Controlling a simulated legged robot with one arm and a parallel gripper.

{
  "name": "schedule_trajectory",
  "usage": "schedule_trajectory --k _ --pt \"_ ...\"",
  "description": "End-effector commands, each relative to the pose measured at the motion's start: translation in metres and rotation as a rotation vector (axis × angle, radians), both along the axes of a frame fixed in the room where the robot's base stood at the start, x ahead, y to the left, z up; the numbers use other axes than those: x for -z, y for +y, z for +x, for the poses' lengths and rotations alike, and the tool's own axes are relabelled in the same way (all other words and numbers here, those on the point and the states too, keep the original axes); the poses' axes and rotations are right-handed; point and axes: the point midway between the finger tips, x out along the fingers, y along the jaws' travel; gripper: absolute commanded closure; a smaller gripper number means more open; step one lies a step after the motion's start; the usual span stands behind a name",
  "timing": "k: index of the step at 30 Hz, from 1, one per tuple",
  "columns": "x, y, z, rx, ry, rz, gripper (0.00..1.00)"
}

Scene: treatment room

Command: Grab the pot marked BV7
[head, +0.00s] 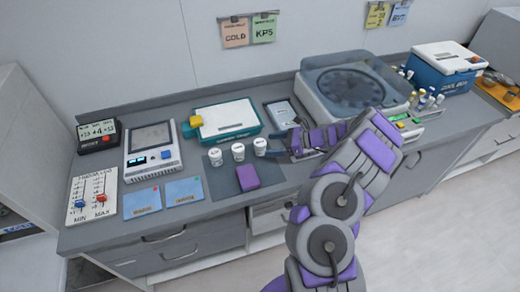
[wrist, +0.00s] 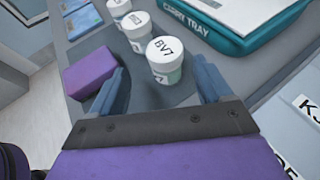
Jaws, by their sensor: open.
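The pot marked BV7 (wrist: 165,65) is a small white pot with a white lid, standing upright on the counter. In the head view it appears to be the rightmost pot (head: 260,147) of a row of three; its label is too small to read there. My gripper (wrist: 158,72) is open, with one blue finger on each side of the BV7 pot in the wrist view. In the head view my gripper (head: 273,145) is just right of that pot. I cannot tell whether the fingers touch it. The other two pots (head: 238,152) (head: 215,157) stand to its left.
A purple block (head: 248,177) lies on a dark mat (head: 222,181) in front of the pots. A teal carry tray (head: 229,134) stands behind them. A centrifuge (head: 310,99) is behind my arm. Blue cards (head: 142,202) and a meter (head: 153,170) are further left.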

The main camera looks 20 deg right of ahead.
Motion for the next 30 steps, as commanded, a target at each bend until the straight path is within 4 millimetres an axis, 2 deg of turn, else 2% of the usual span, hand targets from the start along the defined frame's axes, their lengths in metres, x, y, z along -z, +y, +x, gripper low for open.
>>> schedule_trajectory --k 3,11,21,29,30 --pt "0.007 0.012 0.007 0.001 -0.001 -0.002 0.21" --pt "0.01 0.022 0.014 -0.001 -0.001 -0.002 0.21" --pt "0.022 0.056 0.039 -0.001 0.0 0.0 0.21" --pt "0.022 0.058 0.041 0.001 -0.001 -0.001 0.21" --pt "0.022 0.058 0.041 0.001 -0.001 -0.001 0.25"
